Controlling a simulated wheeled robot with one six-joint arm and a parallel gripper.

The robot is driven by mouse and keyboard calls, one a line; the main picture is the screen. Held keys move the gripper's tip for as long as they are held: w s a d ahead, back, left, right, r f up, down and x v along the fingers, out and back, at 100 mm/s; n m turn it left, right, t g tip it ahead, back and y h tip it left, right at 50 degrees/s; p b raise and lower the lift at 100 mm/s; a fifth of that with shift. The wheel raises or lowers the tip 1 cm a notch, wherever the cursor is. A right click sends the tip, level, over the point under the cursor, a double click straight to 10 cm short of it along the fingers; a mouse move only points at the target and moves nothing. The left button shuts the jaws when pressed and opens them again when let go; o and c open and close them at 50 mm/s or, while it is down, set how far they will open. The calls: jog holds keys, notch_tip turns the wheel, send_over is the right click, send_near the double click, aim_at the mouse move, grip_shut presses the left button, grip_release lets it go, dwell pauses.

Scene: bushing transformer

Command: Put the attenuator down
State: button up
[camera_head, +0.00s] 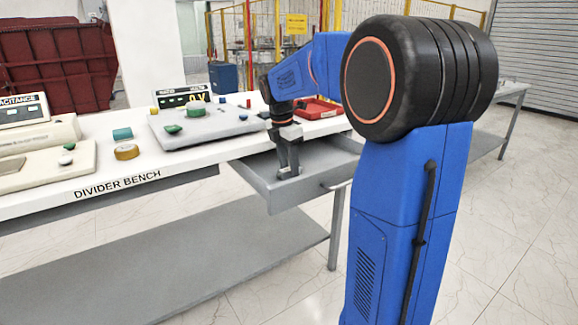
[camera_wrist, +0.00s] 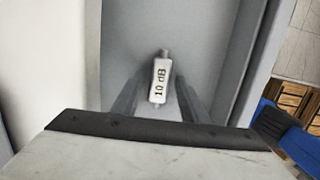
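The attenuator (camera_wrist: 159,84) is a small silvery-white block marked "10 dB" with a metal connector at its far end. In the wrist view it lies on the grey floor of the open drawer (camera_wrist: 218,20), between my gripper's fingers. My gripper (camera_wrist: 159,80) is open, with a narrow gap on both sides of the attenuator. In the head view my gripper (camera_head: 289,173) points down into the drawer (camera_head: 268,192), low over its floor. The attenuator cannot be made out in the head view.
The white divider bench (camera_head: 190,160) stands left of the drawer. It carries a grey panel with coloured knobs (camera_head: 205,124), a capacitance meter (camera_head: 40,135), and a teal and a brass round part (camera_head: 126,152). A red tray (camera_head: 317,109) sits behind my gripper.

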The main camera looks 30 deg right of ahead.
aim_at(284, 170)
jog(key=shift+r, duration=0.1)
notch_tip(284, 170, up, 12)
jog(key=a, duration=0.1)
jog(key=shift+a, duration=0.4)
dwell(0.6)
